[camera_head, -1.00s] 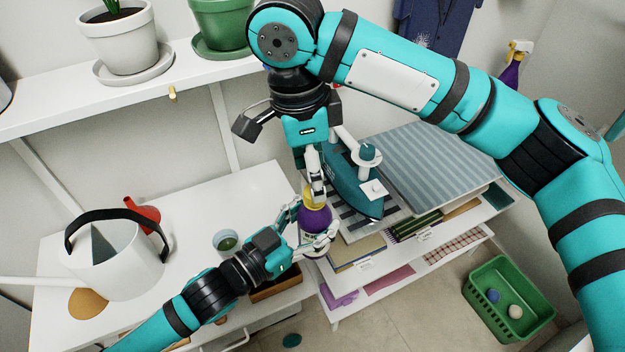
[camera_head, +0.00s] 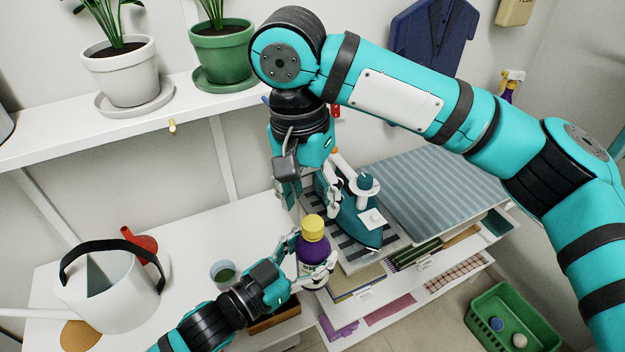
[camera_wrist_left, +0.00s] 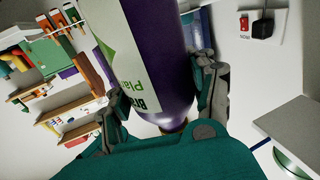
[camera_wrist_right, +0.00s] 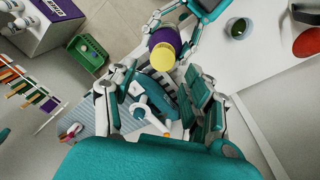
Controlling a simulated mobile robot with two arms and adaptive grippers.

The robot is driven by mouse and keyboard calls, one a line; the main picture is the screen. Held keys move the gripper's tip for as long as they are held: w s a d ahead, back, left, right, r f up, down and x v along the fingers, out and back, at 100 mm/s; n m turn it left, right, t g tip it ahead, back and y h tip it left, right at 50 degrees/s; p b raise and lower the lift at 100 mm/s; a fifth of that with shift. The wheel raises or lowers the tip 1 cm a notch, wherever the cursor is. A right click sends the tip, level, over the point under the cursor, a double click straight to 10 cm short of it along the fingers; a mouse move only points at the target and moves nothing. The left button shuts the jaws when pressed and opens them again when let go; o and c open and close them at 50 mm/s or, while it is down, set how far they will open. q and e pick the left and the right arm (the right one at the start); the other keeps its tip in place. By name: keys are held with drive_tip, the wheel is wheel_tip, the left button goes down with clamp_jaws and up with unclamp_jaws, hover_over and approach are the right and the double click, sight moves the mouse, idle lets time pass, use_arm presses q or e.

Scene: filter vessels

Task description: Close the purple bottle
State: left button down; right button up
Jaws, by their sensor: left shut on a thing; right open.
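The purple bottle (camera_head: 316,250) has a pale label and a yellow cap (camera_head: 313,225) sitting on its top. My left gripper (camera_head: 312,264) is shut around the bottle's body and holds it nearly upright at the table's right end. In the left wrist view the purple body (camera_wrist_left: 165,45) fills the space between the fingers, and its top is out of view. My right gripper (camera_head: 315,203) is open and empty, just above and behind the cap. In the right wrist view the cap (camera_wrist_right: 163,58) lies beyond the spread fingers, apart from them.
A teal iron (camera_head: 345,205) stands right behind the bottle, beside a striped ironing surface (camera_head: 425,180). A white watering can (camera_head: 110,290) and a small cup (camera_head: 223,272) stand on the white table (camera_head: 195,240) to the left. A green basket (camera_head: 515,320) is on the floor at right.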

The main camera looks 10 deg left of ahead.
drive_tip(key=n, duration=0.6)
drive_tip(key=shift+r+n, duration=0.25)
drive_tip(key=shift+n, duration=0.15)
drive_tip(key=n, duration=0.4)
drive_tip(key=shift+r, duration=0.1)
drive_tip(key=n, duration=0.6)
drive_tip(key=shift+r, duration=0.2)
drive_tip(key=n, duration=0.4)
drive_tip(key=shift+r+n+y, duration=0.1)
drive_tip(key=shift+n+y, duration=0.2)
drive_tip(key=shift+n, duration=0.1)
drive_tip(key=n, duration=0.6)
drive_tip(key=shift+r, duration=0.2)
drive_tip(key=n, duration=0.4)
drive_tip(key=shift+d+r+n, duration=0.1)
drive_tip(key=shift+n, duration=0.3)
drive_tip(key=n, duration=0.6)
drive_tip(key=shift+r, duration=0.2)
drive_tip(key=n, duration=0.4)
drive_tip(key=shift+r+y, duration=0.1)
drive_tip(key=shift+y, duration=0.2)
